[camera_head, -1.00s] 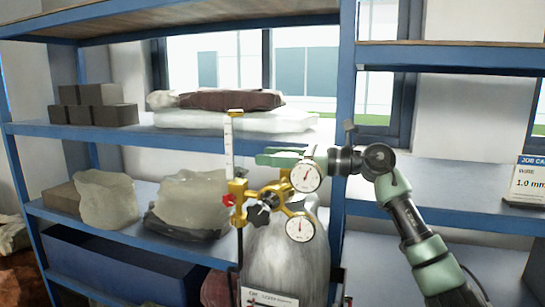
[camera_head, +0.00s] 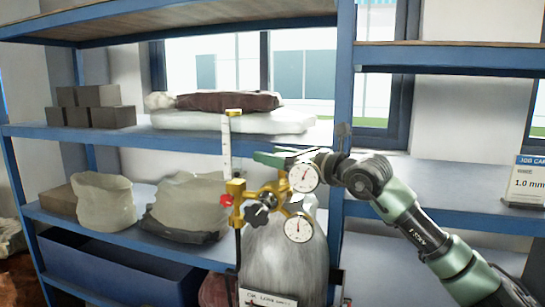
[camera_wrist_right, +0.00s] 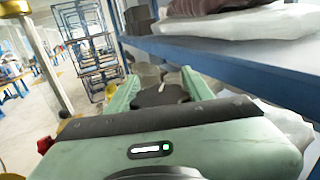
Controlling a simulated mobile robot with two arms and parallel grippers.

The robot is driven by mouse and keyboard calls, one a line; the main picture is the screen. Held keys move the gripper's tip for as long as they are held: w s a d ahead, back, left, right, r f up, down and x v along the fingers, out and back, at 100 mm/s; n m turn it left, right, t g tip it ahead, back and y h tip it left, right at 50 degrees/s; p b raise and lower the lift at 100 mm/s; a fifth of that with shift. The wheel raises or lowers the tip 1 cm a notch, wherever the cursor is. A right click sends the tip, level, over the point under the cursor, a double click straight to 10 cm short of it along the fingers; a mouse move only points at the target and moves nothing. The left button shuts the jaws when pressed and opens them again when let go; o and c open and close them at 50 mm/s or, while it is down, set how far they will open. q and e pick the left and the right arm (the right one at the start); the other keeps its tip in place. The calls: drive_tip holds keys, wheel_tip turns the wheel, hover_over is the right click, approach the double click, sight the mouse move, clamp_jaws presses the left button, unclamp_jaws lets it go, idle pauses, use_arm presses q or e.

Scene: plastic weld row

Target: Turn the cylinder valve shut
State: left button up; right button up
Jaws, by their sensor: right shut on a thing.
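The grey gas cylinder (camera_head: 283,255) stands upright in front of the shelf, with a brass regulator (camera_head: 238,205) and two round white gauges (camera_head: 304,177) at its top. A black knob (camera_head: 257,215) sits on the regulator's front. My right gripper (camera_head: 270,159) reaches in from the right above the brass fittings, behind the upper gauge. In the right wrist view its green fingers are shut around a dark valve handwheel (camera_wrist_right: 160,97). The handwheel is hidden in the head view. My left gripper is not in view.
A blue shelf (camera_head: 130,245) stands behind, carrying pale sacks (camera_head: 103,203), dark blocks (camera_head: 97,105) and a folded bundle (camera_head: 228,101). A white flow tube (camera_head: 227,150) rises left of my gripper. A wire sign (camera_head: 527,182) stands at the right.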

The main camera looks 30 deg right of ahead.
drive_tip(key=shift+d+r+m+h, duration=0.1)
drive_tip(key=shift+m+h, duration=0.2)
drive_tip(key=shift+h, duration=0.1)
drive_tip(key=o, duration=1.4)
drive_tip(key=shift+c, duration=0.2)
wheel_tip(320, 180, up, 20)
drive_tip(key=b, duration=0.1)
